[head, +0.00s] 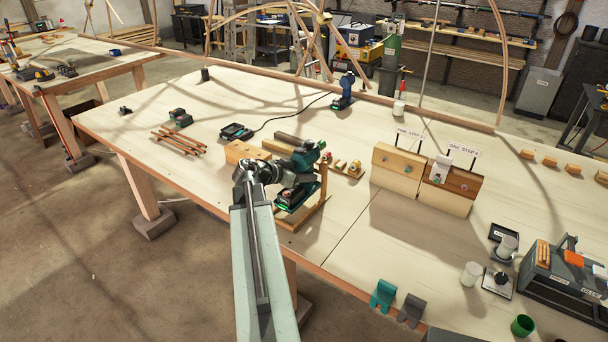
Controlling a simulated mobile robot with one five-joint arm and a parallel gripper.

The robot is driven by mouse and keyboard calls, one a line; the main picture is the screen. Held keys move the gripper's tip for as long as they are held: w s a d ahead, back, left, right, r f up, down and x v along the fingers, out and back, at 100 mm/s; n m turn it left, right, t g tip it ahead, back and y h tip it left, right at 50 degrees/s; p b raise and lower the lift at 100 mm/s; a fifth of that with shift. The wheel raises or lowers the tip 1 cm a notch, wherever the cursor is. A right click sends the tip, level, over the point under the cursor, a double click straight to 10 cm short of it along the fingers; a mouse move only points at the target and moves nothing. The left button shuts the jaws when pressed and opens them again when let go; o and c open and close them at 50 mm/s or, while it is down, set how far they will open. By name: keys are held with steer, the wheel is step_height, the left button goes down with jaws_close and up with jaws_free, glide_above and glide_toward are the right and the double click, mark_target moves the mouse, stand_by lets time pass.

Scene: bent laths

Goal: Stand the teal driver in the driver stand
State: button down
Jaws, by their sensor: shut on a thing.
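The teal driver (306,157) is near the front edge of the large pale bench, with its teal head up and its dark battery foot (297,195) low. My gripper (284,171) is at its left side and shut on it; the jaws are small and partly hidden by my own wrist. A wooden stand (322,201), with a flat base and a thin upright, is right at the driver's foot. The driver is over or in this stand; I cannot tell whether its foot rests on the base.
Wooden blocks (246,151) and a small rack (349,168) lie close behind the driver. A charger (236,132), a blue tool (342,94) and thin sticks (178,143) are farther off. Two step boxes (397,169) stand to the right. Bench between rack and boxes is narrow.

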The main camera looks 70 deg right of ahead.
mark_target(304, 185)
steer(key=shift+f+b, duration=2.4)
steer(key=shift+b, duration=0.05)
stand_by(1.1)
steer(key=c, duration=0.7)
jaws_free()
steer(key=shift+o, duration=0.2)
steer(key=p+v, duration=0.3)
steer(key=v, duration=0.4)
steer(key=shift+r, duration=0.1)
steer(key=shift+w+a+r, duration=0.1)
steer(key=shift+w+a, duration=0.1)
steer(key=shift+a, duration=0.15)
